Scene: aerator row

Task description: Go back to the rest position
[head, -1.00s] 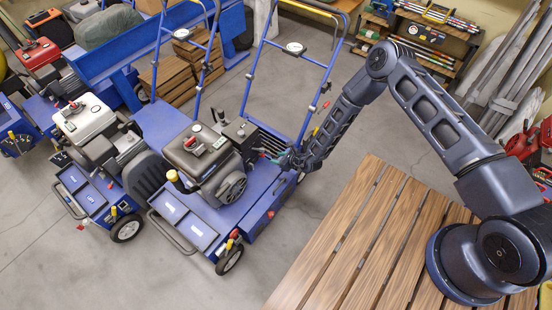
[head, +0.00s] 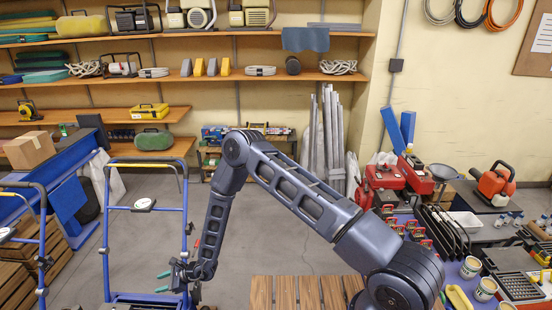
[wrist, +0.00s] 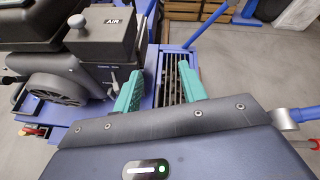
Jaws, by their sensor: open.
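My gripper (wrist: 160,86) is open, its two green fingers apart with nothing between them in the wrist view. In the head view my gripper (head: 163,282) hangs at the lower left, beside the blue handle frame (head: 106,235) of an aerator. The wrist view shows the gripper over the aerator's blue deck (wrist: 172,60), close to a slatted grille. The aerator's dark engine (wrist: 50,90) and a box marked AIR (wrist: 105,38) are just left of the fingers. Most of the aerator body lies below the head view.
A wooden slatted top (head: 298,292) is under my arm's base. Shelves (head: 230,78) line the back wall. Grey pipes (head: 334,140) lean in the corner. A crowded bench (head: 455,245) stands at the right. Bare floor (head: 265,220) lies behind the arm.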

